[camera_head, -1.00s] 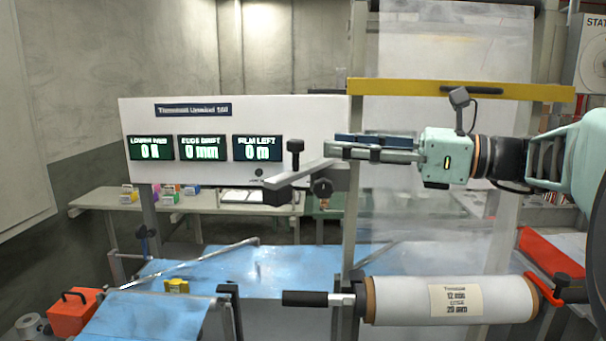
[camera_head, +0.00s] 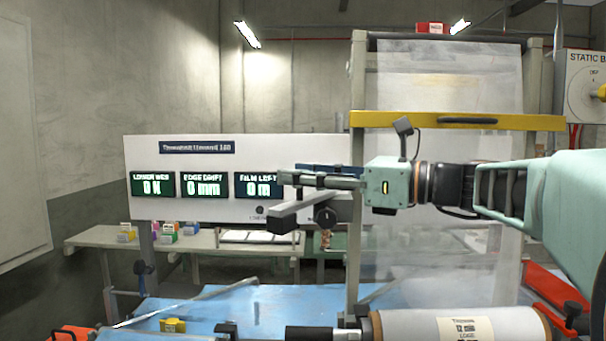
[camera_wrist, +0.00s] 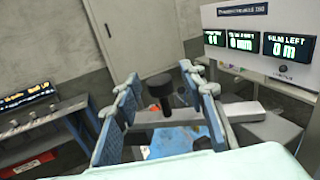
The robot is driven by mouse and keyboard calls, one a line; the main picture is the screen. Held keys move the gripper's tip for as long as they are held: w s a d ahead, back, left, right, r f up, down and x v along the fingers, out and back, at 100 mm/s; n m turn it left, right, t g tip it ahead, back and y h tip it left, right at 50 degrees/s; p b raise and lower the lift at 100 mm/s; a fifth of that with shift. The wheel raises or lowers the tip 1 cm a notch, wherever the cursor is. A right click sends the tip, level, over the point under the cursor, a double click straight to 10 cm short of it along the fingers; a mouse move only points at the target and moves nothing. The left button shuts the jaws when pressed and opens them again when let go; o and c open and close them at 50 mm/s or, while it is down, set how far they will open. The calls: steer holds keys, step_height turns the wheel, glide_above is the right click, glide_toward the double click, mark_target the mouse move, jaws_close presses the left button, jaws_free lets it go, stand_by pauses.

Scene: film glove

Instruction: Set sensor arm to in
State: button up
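The sensor arm (camera_head: 287,212) is a grey bar in front of the white display panel, with a dark clamp knob (camera_head: 325,215) beneath its right part. In the wrist view the bar (camera_wrist: 178,118) lies beyond my fingers. My gripper (camera_head: 290,178) reaches in from the right, level, just above the bar. In the wrist view my gripper (camera_wrist: 155,105) is open, with visible space on both sides of the knob. Contact is not visible.
The display panel (camera_head: 225,215) stands behind, with its readouts at 0. A yellow crossbar (camera_head: 455,121) and hanging clear film (camera_head: 450,75) are at right. A film roll (camera_head: 400,328) lies below. A blue sheet (camera_head: 270,305) covers the lower table.

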steer(key=shift+w+a, duration=0.1)
steer(key=shift+a, duration=0.2)
jaws_close()
